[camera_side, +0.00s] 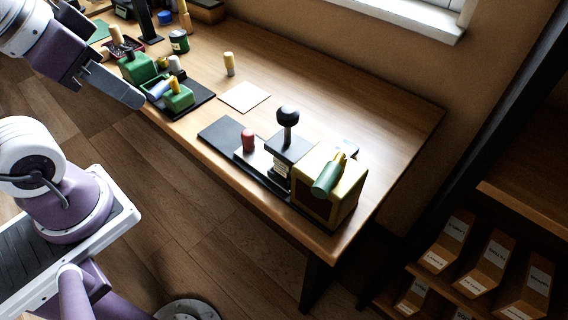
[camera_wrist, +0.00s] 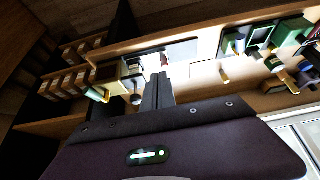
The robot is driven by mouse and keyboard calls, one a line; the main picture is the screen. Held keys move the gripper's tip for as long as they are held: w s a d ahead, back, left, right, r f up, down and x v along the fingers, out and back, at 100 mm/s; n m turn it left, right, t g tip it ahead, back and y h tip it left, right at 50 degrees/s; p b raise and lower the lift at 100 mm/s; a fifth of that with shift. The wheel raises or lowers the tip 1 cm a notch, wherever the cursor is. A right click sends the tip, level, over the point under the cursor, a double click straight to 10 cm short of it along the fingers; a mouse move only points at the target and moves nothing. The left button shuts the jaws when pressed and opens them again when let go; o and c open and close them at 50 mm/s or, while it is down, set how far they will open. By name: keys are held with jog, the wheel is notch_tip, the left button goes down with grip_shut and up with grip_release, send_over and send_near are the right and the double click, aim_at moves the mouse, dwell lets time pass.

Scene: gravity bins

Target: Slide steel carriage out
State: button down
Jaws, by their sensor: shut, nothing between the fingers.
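The steel carriage (camera_side: 262,162) is a pale metal plate with a red knob (camera_side: 248,140). It lies on a dark base plate (camera_side: 218,131), beside a block under a black ball knob (camera_side: 287,115) on a post. A yellow housing (camera_side: 343,198) with a green cylinder (camera_side: 328,176) stands at the right end of the base. How far the carriage reaches under the block is hidden. My gripper (camera_side: 134,98) is shut and empty, well left of the base and apart from it. In the wrist view my gripper (camera_wrist: 159,80) shows as closed dark fingers, with the yellow housing (camera_wrist: 105,74) at their left.
Green blocks on a dark tray (camera_side: 200,106) stand near my gripper. A white card (camera_side: 244,97) and a small yellow-topped peg (camera_side: 229,63) are on the table. The table's right part (camera_side: 390,115) is clear. Shelves with labelled boxes (camera_side: 447,240) stand at the right.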

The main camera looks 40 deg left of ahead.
jog(key=c, duration=1.9)
grip_release()
jog(key=shift+c, duration=0.2)
jog(key=o, duration=0.8)
jog(key=w+n+g, duration=0.1)
jog(key=w, duration=0.1)
jog(key=w+n+g, duration=0.1)
jog(key=w, duration=0.2)
jog(key=w+g, duration=0.1)
jog(key=w, duration=0.2)
jog(key=shift+w+f+n+h, duration=0.1)
jog(key=shift+f+n+h, duration=0.05)
jog(key=shift+n+h, duration=0.25)
jog(key=shift+o, duration=0.2)
jog(key=n+g+h, duration=0.2)
jog(key=n+g, duration=0.4)
send_over(248, 131)
jog(key=w+a, duration=0.2)
notch_tip(248, 131, down, 16)
jog(key=x, duration=0.7)
jog(key=shift+s+d, duration=0.1)
jog(key=shift+d, duration=0.05)
jog(key=shift+f, duration=0.25)
grip_shut()
jog(key=shift+r, duration=0.1)
